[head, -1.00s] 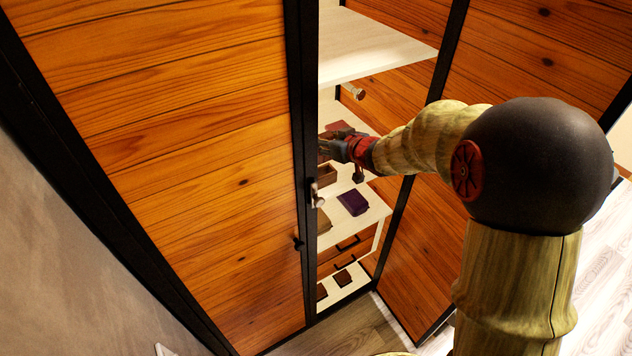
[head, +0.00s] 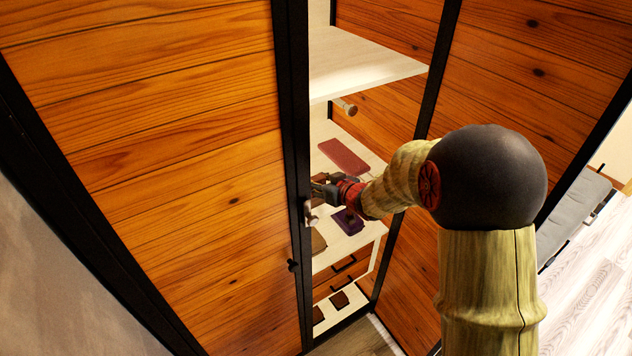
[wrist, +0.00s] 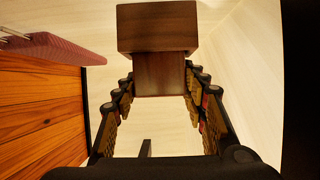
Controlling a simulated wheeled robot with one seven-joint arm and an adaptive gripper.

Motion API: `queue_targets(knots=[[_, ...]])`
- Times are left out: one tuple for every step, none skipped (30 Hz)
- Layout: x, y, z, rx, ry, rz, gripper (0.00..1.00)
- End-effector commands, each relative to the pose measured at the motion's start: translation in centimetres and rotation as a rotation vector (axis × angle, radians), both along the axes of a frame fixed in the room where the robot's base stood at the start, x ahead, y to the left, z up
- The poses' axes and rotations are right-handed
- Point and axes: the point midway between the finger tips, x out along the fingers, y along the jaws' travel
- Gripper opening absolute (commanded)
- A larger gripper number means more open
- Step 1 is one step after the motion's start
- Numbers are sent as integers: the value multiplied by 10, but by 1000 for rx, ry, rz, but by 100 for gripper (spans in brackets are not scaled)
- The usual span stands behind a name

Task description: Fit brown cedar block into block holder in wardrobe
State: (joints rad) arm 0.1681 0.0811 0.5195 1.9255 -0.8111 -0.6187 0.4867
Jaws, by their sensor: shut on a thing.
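My gripper (head: 322,190) reaches into the wardrobe through the opening beside its left door. In the wrist view its fingers (wrist: 160,88) are shut on the brown cedar block (wrist: 160,76), a dark brown piece between the fingertips. A wider brown box form (wrist: 157,28), which looks like the block holder, shows directly beyond the block. The two overlap in the picture, and I cannot tell whether the block is inside it or only against it. In the head view my gripper and the door edge hide most of this spot.
The wooden door (head: 190,170) with its black frame stands close left of my gripper. A pale upper shelf (head: 365,62) is above. A reddish slab (head: 343,156) and a purple item (head: 347,221) lie near my gripper. Drawers (head: 343,275) are below.

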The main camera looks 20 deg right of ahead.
Motion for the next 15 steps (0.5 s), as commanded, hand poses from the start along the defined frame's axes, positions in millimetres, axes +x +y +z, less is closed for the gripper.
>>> queue_targets(knots=[[0, 0, -2, 1, 0, 0, 17], [0, 0, -3, 1, 1, 0, 17], [0, 0, -4, 1, 1, 0, 43], [0, 0, -3, 1, 1, 0, 45], [0, 0, -3, 1, 1, 0, 47], [0, 0, -3, 1, 1, 0, 49], [0, 0, -3, 1, 1, 0, 51], [0, 0, -3, 1, 1, 0, 52], [0, 0, -3, 1, 1, 0, 55], [0, 0, -3, 1, 1, 0, 56], [0, 0, -3, 1, 1, 0, 58], [0, 0, -3, 1, 1, 0, 60], [0, 0, -3, 1, 1, 0, 61], [0, 0, -3, 1, 1, 0, 61], [0, 0, -3, 1, 1, 0, 61]])
